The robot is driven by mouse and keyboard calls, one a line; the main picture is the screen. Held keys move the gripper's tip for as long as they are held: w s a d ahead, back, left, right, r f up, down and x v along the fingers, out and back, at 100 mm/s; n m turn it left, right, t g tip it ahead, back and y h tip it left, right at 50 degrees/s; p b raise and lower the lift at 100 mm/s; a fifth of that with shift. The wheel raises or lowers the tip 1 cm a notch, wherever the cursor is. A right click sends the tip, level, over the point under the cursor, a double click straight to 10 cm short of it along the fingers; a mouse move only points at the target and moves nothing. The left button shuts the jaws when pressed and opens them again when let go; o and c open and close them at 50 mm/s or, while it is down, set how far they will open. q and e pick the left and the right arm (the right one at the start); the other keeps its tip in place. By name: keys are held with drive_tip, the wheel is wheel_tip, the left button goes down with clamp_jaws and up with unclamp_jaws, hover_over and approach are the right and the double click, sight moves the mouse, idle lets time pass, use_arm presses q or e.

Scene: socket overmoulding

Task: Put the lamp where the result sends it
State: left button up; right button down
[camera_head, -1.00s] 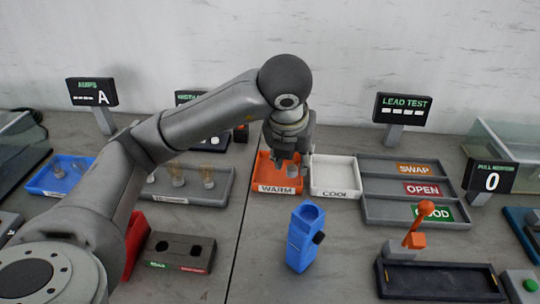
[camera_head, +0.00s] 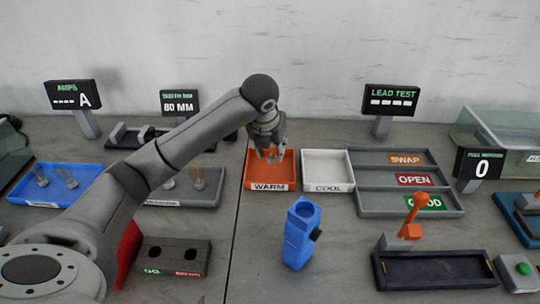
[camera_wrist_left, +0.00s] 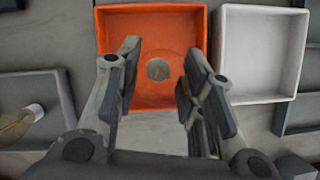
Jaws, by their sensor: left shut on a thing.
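My left gripper (camera_head: 272,153) reaches down over the orange WARM tray (camera_head: 270,186). It is shut on a clear glass lamp (camera_wrist_left: 158,68), which shows as a faint round bulb between the fingers in the left wrist view. The orange tray (camera_wrist_left: 115,30) is behind and below it there; I cannot tell whether the lamp touches its floor. The white COOL tray (camera_head: 328,187) stands to the right and is empty. The lead test display (camera_head: 390,100) shows dashes, and the amps display (camera_head: 73,95) shows dashes and an A. My right gripper is not in view.
A blue tray (camera_head: 73,196) and a grey tray (camera_head: 205,201) hold other lamps at left. A tray marked SWAP, OPEN and GOOD (camera_head: 368,182) stands at right. A blue holder (camera_head: 298,237), a black two-hole block (camera_head: 158,254) and an orange-lever fixture (camera_head: 432,284) stand in front.

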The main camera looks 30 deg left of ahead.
sight(270, 157)
use_arm(q)
drive_tip(key=shift+w+a+f, duration=0.15)
drive_tip(key=shift+a+f, duration=0.05)
drive_tip(key=shift+f, duration=0.15)
wheel_tip(270, 157, down, 3)
drive_tip(key=shift+w+a+f+p, duration=0.1)
drive_tip(key=shift+w+a+p, duration=0.05)
drive_tip(key=shift+p, duration=0.3)
drive_tip(key=shift+f, duration=0.15)
drive_tip(key=shift+f, duration=0.2)
drive_tip(key=o, duration=1)
drive_tip(key=shift+c, duration=0.2)
drive_tip(key=shift+r, duration=0.1)
